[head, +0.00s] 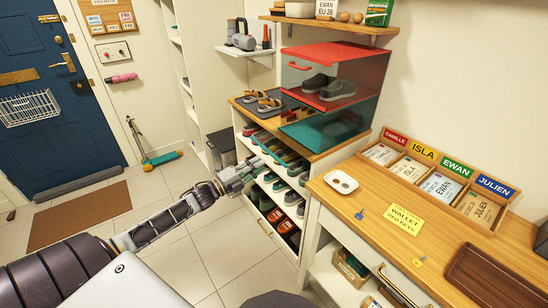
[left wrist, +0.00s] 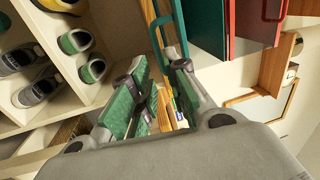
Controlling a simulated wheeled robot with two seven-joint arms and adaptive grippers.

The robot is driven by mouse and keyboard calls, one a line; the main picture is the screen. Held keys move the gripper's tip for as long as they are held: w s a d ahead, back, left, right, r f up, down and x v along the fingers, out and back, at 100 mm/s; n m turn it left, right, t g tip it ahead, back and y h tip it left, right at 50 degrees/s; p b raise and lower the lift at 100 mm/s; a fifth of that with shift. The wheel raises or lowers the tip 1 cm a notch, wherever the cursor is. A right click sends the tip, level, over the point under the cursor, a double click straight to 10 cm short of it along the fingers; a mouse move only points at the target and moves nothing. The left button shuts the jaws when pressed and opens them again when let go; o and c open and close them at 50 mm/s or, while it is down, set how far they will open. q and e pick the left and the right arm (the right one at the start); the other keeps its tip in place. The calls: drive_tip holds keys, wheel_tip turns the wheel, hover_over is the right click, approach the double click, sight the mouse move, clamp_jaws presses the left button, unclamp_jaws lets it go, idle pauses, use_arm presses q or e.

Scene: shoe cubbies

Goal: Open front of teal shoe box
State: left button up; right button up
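The teal shoe box (head: 343,124) stands on the wooden top of the shoe cubby, under a red shoe box (head: 346,88). In the left wrist view, a teal bar handle (left wrist: 181,25) and teal panel (left wrist: 206,28) show beyond my fingertips. My left gripper (head: 252,170) is in front of the cubby, lower than the teal box and to its left. In the left wrist view its green-padded fingers (left wrist: 158,88) are apart, with nothing clearly held between them. My right gripper is out of view.
Sandals on a dark tray (head: 262,102) lie left of the boxes. Cubby shelves (head: 272,180) hold several shoes. A wooden counter (head: 400,225) with name cards stands at the right. Tiled floor (head: 190,255) is open at the left.

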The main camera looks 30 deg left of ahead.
sight(274, 156)
use_arm(q)
drive_tip(key=shift+b+x, duration=0.55)
drive_tip(key=shift+x, duration=3.6)
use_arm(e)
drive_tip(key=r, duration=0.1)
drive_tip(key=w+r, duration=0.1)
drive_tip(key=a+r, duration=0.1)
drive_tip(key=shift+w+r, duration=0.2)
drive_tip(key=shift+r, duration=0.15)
use_arm(q)
clamp_jaws()
